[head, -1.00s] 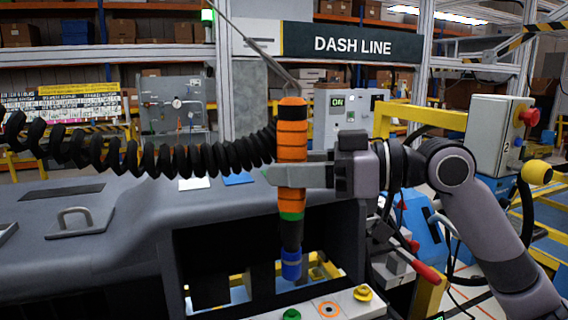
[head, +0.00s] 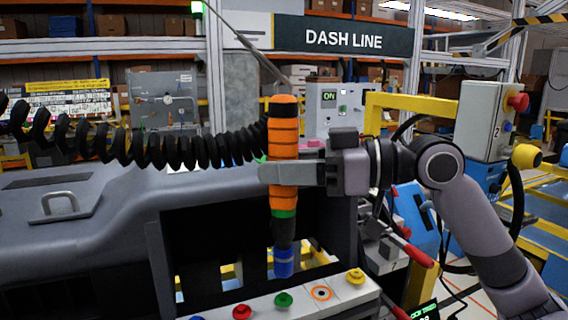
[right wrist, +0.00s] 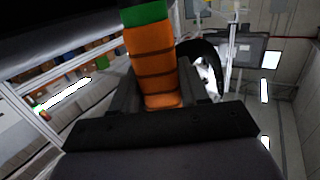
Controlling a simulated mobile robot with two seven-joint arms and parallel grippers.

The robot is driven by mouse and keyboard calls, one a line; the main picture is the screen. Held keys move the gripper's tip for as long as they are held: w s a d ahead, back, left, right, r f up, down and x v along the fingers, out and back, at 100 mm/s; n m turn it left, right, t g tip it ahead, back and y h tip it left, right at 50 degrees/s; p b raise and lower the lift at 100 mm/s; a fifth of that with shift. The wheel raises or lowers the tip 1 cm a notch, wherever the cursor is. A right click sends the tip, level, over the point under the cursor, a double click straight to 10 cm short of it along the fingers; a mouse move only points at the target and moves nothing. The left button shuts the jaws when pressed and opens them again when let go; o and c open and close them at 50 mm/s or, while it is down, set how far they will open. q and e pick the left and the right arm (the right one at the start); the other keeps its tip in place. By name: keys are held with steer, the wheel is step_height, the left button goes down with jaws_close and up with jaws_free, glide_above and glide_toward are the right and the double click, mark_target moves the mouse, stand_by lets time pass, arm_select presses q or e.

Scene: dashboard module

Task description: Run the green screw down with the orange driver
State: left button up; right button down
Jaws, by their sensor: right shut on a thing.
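The orange driver (head: 284,150) hangs upright from a cable, with a green band low on its body and a blue tip (head: 284,262). My right gripper (head: 290,172) is shut around its orange body, which also shows between the fingers in the right wrist view (right wrist: 153,65). The green screw (head: 284,299) stands on a light strip (head: 335,291) at the front. The blue tip is above the strip, close over the green screw in the picture; a gap shows between them. My left gripper is not in view.
A black coiled hose (head: 150,150) runs left behind the driver. The grey dashboard (head: 90,240) fills the left.

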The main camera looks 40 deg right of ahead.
mark_target(284, 208)
steer(key=shift+f+b, duration=1.55)
steer(key=shift+f, duration=0.35)
steer(key=shift+f+b, duration=1.2)
steer(key=shift+f, duration=0.2)
stand_by(3.4)
steer(key=shift+r, duration=0.15)
